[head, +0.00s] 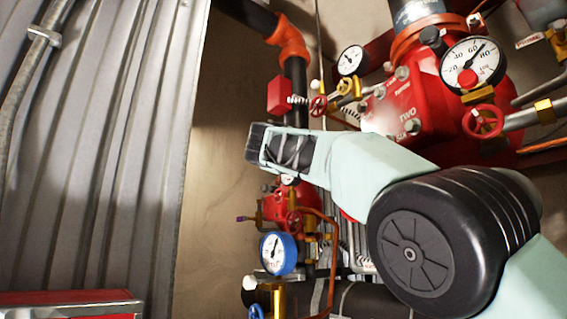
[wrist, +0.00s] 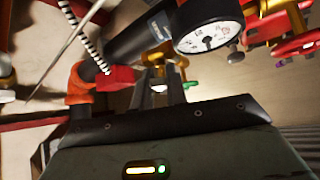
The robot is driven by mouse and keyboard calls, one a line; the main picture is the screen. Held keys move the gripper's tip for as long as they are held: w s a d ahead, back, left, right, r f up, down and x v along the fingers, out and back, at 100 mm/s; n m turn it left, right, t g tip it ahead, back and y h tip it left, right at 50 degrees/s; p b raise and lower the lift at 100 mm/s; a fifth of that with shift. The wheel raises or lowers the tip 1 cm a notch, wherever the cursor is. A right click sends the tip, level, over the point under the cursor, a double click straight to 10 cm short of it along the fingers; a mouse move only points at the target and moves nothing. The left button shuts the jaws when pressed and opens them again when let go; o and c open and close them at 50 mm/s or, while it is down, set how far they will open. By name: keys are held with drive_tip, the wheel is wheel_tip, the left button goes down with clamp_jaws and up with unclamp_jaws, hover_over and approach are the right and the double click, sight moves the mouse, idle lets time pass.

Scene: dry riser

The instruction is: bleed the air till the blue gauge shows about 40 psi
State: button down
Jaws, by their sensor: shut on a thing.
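The blue gauge (head: 278,253) is low in the middle of the head view. It has a blue rim, a white face and a dark needle pointing up; the numbers are too small to read. My gripper (wrist: 161,88) shows in the wrist view with its two dark fingers close together on a small brass fitting (wrist: 157,58), whose held part is mostly hidden. In the head view my wrist's dark end is above the blue gauge, and the fingertips cannot be made out. A small green handle (wrist: 191,85) is beside the fingers.
A large white gauge (head: 473,64) and a smaller one (head: 352,60) are above. A red valve body (head: 398,108) and red handwheel (head: 483,121) are at right. A corrugated metal wall (head: 95,140) fills the left. A dark pipe (wrist: 160,35) and white-faced gauge (wrist: 209,36) are close to the fingers.

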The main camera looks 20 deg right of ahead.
drive_tip(key=shift+w+f+m+t+h+b, duration=0.1)
drive_tip(key=shift+f+m+t+h+b, duration=0.2)
drive_tip(key=shift+m+h+b, duration=0.25)
drive_tip(key=c, duration=1.4)
unclamp_jaws()
drive_tip(key=shift+r, duration=0.1)
drive_tip(key=b+v, duration=1.2)
drive_tip(key=v, duration=0.5)
drive_tip(key=shift+s, duration=0.3)
drive_tip(key=shift+a+r, duration=0.1)
